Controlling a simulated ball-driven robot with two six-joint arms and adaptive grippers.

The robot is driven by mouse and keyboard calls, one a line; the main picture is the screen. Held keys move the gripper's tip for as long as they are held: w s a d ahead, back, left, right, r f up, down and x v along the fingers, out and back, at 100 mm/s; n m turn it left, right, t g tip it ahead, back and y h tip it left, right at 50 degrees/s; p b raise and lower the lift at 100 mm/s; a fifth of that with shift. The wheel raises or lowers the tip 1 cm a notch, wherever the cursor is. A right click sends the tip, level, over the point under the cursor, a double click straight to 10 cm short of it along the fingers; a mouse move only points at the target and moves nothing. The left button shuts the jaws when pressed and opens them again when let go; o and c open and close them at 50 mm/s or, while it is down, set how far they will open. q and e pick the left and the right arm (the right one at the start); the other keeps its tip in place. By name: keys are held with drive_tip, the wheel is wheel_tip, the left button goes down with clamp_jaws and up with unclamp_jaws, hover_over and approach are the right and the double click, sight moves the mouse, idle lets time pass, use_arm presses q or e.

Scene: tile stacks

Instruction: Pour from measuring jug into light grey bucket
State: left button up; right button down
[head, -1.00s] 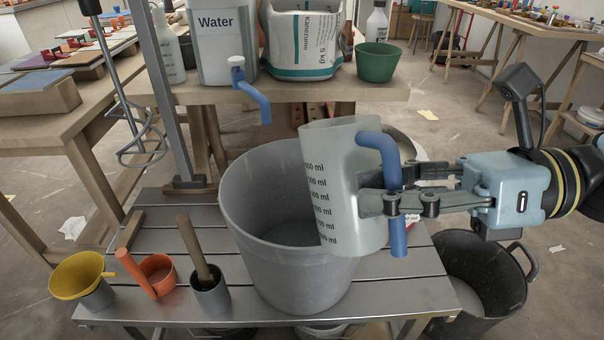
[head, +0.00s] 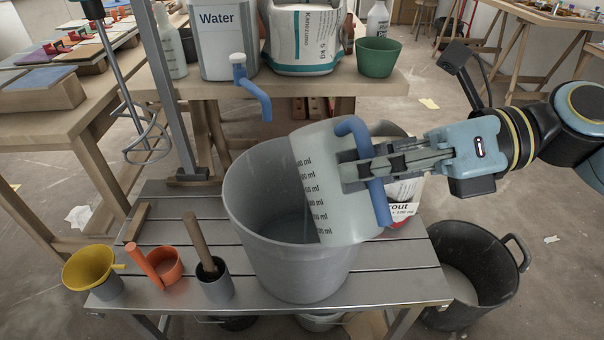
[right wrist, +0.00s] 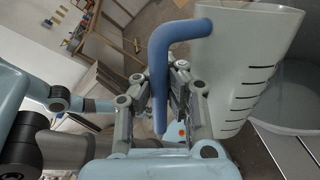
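The measuring jug (head: 318,175) is translucent white with black ml marks and a blue handle (head: 378,195). My right gripper (head: 362,177) is shut on the handle. The jug is tilted, its top leaning left, over the right part of the light grey bucket (head: 300,268). The bucket stands upright on the slatted metal bench. The right wrist view also shows the jug (right wrist: 245,60), its handle (right wrist: 160,70) between the fingers and the bucket (right wrist: 295,95) beyond. I cannot make out a stream or the jug's contents. My left gripper is not in view.
A yellow funnel (head: 85,268), an orange cup (head: 165,265) and a grey cup (head: 216,285) stand left of the bucket. A grout package (head: 402,195) is behind the jug. A black bucket (head: 470,275) is at right. A water container (head: 225,45) stands on the shelf behind.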

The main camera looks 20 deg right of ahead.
drive_tip(key=shift+w+r, duration=0.25)
drive_tip(key=shift+w+f, duration=0.1)
drive_tip(key=shift+f, duration=0.1)
drive_tip(key=shift+w+m+p, duration=0.1)
drive_tip(key=shift+m+p, duration=0.25)
drive_tip(key=shift+m, duration=0.05)
drive_tip(key=shift+w+a+f+m+g+h+p, duration=0.15)
drive_tip(key=shift+w+f+m+g+h+p, duration=0.15)
drive_tip(key=shift+w+f+m+g+p, duration=0.5)
idle(1.1)
drive_tip(key=shift+w+r+m+g+p, duration=0.1)
drive_tip(key=shift+w+m+g+p, duration=0.55)
drive_tip(key=shift+w, duration=0.35)
idle(1.0)
